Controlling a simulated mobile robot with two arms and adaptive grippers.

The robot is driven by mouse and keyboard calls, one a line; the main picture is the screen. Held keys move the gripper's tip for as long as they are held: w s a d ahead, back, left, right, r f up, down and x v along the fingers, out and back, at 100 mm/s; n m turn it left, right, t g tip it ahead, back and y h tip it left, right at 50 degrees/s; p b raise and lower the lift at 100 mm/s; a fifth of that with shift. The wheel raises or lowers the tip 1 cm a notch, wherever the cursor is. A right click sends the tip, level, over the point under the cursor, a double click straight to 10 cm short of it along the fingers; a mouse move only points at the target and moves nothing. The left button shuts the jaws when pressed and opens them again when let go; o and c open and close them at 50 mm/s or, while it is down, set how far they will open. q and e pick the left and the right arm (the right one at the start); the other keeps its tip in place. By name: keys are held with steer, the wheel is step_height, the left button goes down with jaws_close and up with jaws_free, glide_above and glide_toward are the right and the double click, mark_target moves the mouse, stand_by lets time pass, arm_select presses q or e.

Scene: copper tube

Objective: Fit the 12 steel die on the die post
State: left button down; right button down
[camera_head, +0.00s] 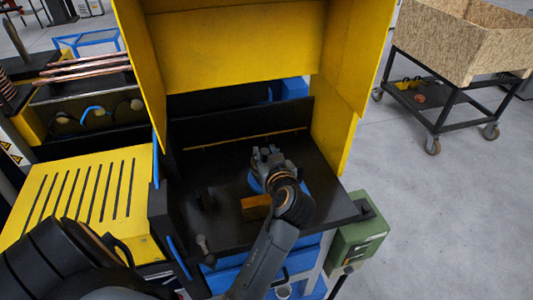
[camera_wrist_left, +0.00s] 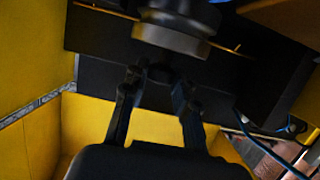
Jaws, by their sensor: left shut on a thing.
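A thick grey cylinder with a lighter rim (camera_wrist_left: 170,45) stands just beyond the fingertips and may be the die post. I cannot tell whether the held piece touches it. In the head view, die and post are not clearly distinguishable. My right gripper is not in view.
A brass-coloured block (camera_head: 256,207) sits beside my wrist. A small lever (camera_head: 203,243) stands at the bed's front left. Yellow guard walls (camera_head: 336,125) enclose the back and sides. A green box (camera_head: 357,243) is at front right.

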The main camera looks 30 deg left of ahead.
arm_select(q)
steer(key=shift+d+f+b, duration=0.2)
steer(key=shift+f+b, duration=0.5)
steer(key=shift+f, duration=0.2)
steer(key=shift+r, duration=0.15)
